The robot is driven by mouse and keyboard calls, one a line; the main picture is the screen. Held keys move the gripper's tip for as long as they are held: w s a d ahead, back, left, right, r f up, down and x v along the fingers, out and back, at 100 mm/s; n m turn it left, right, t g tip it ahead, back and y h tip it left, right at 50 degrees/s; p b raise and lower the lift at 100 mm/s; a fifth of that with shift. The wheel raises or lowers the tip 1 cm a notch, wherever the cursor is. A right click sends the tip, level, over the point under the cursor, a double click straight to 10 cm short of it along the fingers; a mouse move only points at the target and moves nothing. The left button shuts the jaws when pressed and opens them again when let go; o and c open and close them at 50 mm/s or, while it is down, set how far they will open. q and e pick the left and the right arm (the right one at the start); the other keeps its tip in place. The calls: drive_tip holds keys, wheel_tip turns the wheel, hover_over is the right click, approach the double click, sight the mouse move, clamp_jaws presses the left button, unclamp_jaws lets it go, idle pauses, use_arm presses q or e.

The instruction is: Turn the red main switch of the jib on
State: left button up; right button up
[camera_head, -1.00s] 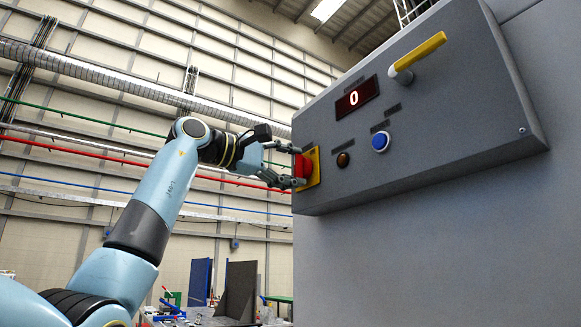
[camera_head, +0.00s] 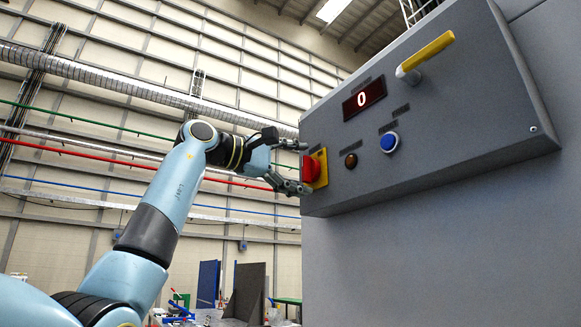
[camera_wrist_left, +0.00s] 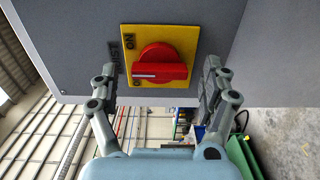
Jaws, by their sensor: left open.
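The red main switch (camera_head: 311,169) is a rotary knob on a yellow plate (camera_head: 321,157) at the left end of the grey control panel. In the left wrist view the red knob (camera_wrist_left: 161,68) shows its white mark pointing left, with "ON" lettered on the plate to the upper left of the knob. My left gripper (camera_head: 297,167) is open, its two fingers on either side of the knob in the head view. In the left wrist view its fingertips (camera_wrist_left: 160,72) stand left and right of the switch, apart from the knob. The right gripper is not in view.
The grey panel (camera_head: 440,130) also carries a red display (camera_head: 364,98) reading 0, a yellow lever (camera_head: 430,55), a blue button (camera_head: 389,142) and a dark amber lamp (camera_head: 351,160). The panel's lower edge overhangs a grey body. Open hall lies to the left.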

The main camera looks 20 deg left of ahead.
use_arm(q)
drive_tip(key=v, duration=1.1)
drive_tip(key=shift+s+a, duration=0.3)
drive_tip(key=shift+f, duration=0.1)
